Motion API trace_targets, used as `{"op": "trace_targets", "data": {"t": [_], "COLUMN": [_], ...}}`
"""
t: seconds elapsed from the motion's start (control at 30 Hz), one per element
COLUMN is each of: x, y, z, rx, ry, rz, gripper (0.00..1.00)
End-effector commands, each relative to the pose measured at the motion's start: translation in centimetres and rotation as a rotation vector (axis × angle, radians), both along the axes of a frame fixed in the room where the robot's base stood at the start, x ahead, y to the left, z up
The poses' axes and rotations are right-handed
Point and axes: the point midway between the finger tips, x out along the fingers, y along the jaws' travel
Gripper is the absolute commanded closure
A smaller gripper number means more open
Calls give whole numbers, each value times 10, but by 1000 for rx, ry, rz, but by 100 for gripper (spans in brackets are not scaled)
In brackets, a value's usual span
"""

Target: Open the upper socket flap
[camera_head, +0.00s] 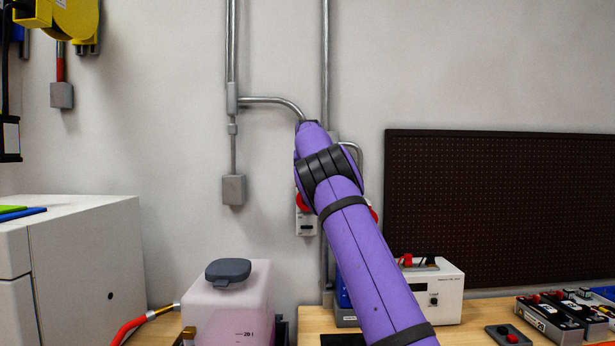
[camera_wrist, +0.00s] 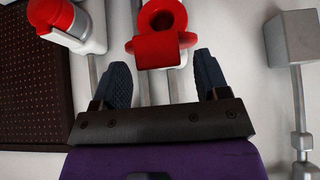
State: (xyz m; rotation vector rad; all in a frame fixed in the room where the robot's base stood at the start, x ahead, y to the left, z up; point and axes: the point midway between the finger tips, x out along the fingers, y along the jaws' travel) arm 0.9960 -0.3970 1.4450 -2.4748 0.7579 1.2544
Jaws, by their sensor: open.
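In the wrist view, a red socket piece (camera_wrist: 160,45) with a round ring and a squarish tab is at top centre, in front of a pipe. My gripper (camera_wrist: 160,65) is open, its two dark fingers on either side of the line to this tab. Nothing is between the fingertips, and I cannot tell if either touches the red part. In the head view, my arm hides the gripper and most of the socket unit; a red edge (camera_head: 303,201) and a white box (camera_head: 306,224) show left of it. I cannot tell whether the flap is open.
A second red-capped socket (camera_wrist: 52,14) is at upper left in the wrist view. A grey conduit box (camera_head: 233,189) hangs left of my arm. A dark pegboard (camera_head: 500,200) is at right. A jug (camera_head: 228,310) and a white instrument (camera_head: 440,290) stand below on the bench.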

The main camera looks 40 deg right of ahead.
Motion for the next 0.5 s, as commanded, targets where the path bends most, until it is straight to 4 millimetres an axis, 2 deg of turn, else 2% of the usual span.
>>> {"op": "trace_targets", "data": {"t": [0.17, 0.5], "x": [-9, -39], "y": [7, 26], "z": [16, 66], "rx": [1, -1], "ry": [-2, -3], "rz": [1, 1], "gripper": [32, 32]}}
